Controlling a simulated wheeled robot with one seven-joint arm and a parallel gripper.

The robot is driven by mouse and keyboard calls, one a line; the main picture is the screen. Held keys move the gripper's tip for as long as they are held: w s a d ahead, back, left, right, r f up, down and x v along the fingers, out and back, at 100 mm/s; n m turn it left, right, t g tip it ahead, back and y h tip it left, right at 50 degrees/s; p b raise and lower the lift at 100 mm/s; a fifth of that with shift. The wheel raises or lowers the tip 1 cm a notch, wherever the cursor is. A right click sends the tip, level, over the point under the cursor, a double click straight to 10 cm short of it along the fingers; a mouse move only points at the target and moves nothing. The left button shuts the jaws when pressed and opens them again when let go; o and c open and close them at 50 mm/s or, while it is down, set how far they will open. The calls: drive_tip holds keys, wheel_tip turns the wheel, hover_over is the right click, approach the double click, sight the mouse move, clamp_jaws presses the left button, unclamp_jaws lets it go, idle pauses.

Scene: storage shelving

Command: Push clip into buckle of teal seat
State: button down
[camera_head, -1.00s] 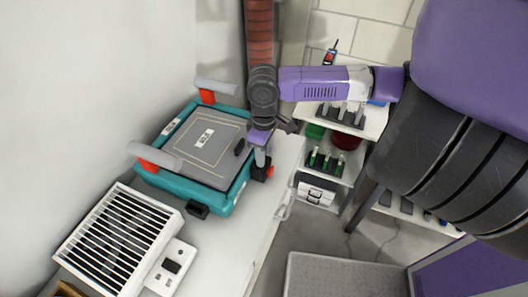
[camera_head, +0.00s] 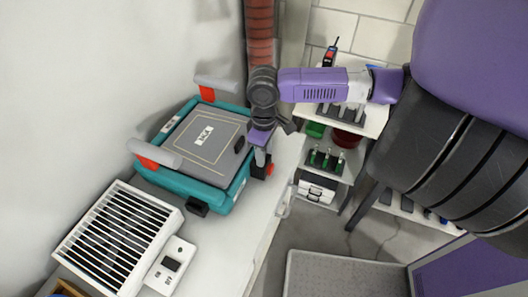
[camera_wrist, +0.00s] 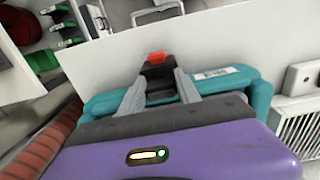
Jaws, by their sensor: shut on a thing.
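The teal seat (camera_head: 180,184) with a grey padded top lies on the white counter in the head view. Its teal edge also shows in the wrist view (camera_wrist: 262,97). My gripper (camera_head: 262,156) points down at the seat's right edge, its fingers mostly hidden in the head view. In the wrist view my gripper (camera_wrist: 158,84) has one finger on each side of a black clip or buckle part (camera_wrist: 158,72) with a red end (camera_wrist: 156,57). I cannot tell clip from buckle, nor whether they are joined. A second black piece (camera_head: 197,209) sits at the seat's front edge.
Two grey handles with red ends (camera_head: 153,152) stand on the seat's left and back. A white slatted heater (camera_head: 112,240) is in front of the seat. A reddish ribbed column (camera_head: 259,30) rises behind my gripper. Shelves (camera_head: 334,165) with bottles stand to the right.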

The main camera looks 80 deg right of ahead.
drive_tip(key=shift+f, duration=0.35)
idle(0.3)
drive_tip(key=shift+c, duration=1.1)
unclamp_jaws()
drive_tip(key=shift+r, duration=0.15)
drive_tip(key=shift+r+p, duration=3.55)
drive_tip(key=shift+r, duration=0.35)
